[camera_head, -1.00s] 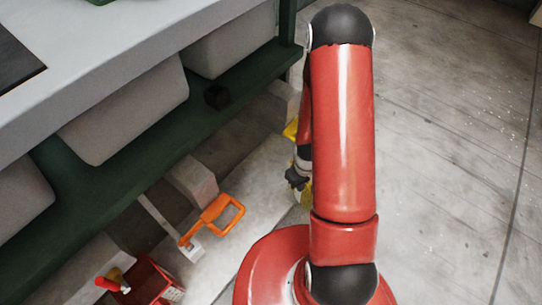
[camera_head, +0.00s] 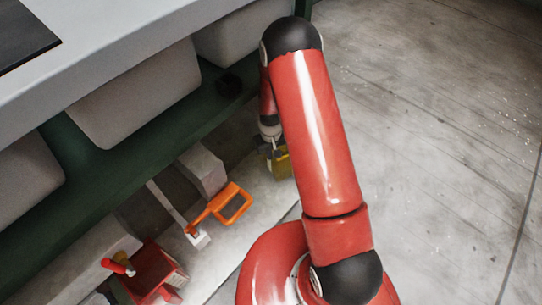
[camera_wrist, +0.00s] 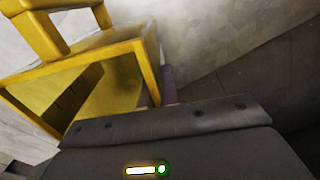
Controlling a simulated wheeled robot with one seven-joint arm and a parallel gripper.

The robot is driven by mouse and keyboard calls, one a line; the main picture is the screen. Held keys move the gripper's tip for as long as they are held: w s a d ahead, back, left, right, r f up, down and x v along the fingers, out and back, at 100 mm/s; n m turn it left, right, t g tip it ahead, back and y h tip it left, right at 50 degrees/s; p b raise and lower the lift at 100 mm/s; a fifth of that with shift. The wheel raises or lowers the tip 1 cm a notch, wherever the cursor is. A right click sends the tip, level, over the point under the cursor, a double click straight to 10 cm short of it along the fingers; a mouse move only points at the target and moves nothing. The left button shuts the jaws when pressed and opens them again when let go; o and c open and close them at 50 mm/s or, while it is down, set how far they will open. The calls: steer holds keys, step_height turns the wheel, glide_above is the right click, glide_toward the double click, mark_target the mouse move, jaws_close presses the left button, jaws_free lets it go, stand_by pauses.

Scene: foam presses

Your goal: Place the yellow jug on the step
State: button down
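The yellow jug (camera_head: 283,164) hangs just below my gripper (camera_head: 274,146) in the head view, left of my red upper arm and partly hidden by it. In the wrist view the jug (camera_wrist: 143,72) is close up, with a square yellow rim, a dark hollow inside and a loop handle at upper left. My gripper appears shut on it, though the finger contact is hidden. A pale low slab (camera_head: 262,200), which looks like the step, runs along the floor in front of the green shelf. I cannot tell whether the jug touches it.
An orange-handled tool (camera_head: 225,205) and a red box (camera_head: 155,272) with a red-handled item stand at lower left. Pale blocks (camera_head: 203,168) lie under the green shelf (camera_head: 150,135), which holds white bins (camera_head: 135,95). The concrete floor at right is clear.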

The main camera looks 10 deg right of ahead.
steer(key=shift+f, duration=1)
steer(key=c, duration=1.6)
jaws_free()
steer(key=shift+c, duration=0.2)
step_height(320, 180, up, 8)
steer(key=shift+f+p, duration=0.15)
steer(key=shift+p, duration=0.4)
